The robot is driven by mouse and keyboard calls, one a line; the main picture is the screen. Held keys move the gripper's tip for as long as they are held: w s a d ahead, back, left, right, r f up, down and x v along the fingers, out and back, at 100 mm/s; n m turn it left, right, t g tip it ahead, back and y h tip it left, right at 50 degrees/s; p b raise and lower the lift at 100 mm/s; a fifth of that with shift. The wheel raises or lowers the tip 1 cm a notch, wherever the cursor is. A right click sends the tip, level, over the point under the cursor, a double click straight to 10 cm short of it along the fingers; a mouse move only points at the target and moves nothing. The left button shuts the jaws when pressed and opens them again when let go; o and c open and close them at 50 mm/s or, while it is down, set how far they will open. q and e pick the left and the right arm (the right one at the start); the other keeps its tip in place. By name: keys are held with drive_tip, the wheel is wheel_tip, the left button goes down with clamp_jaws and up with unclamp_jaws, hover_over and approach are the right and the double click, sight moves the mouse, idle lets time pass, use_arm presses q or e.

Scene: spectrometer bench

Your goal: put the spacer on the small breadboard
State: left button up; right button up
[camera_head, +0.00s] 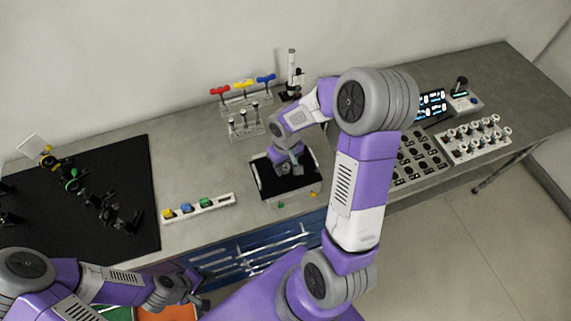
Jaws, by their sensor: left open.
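A small black board with a pale rim (312,194), which looks like the small breadboard, lies at the middle of the bench near its front edge. My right gripper (290,170) points down over it and hides part of it. I cannot tell whether that gripper is open or shut, or whether it holds anything. I cannot pick out the spacer with certainty. My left gripper (203,304) is open, low in front of the bench and away from the small board.
A large black breadboard (135,165) with optics covers the bench's left. A white strip with coloured blocks (225,201) lies beside the small board. Coloured-handled drivers (243,88) stand behind. Trays of small parts (473,141) lie at right. Bare bench shows at left centre.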

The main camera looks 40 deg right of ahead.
sight(286, 168)
drive_tip(key=shift+o, duration=1.3)
drive_tip(key=shift+r, duration=0.15)
drive_tip(key=shift+r, duration=0.3)
wheel_tip(286, 168, up, 12)
drive_tip(key=p, duration=0.1)
drive_tip(key=shift+f, duration=0.2)
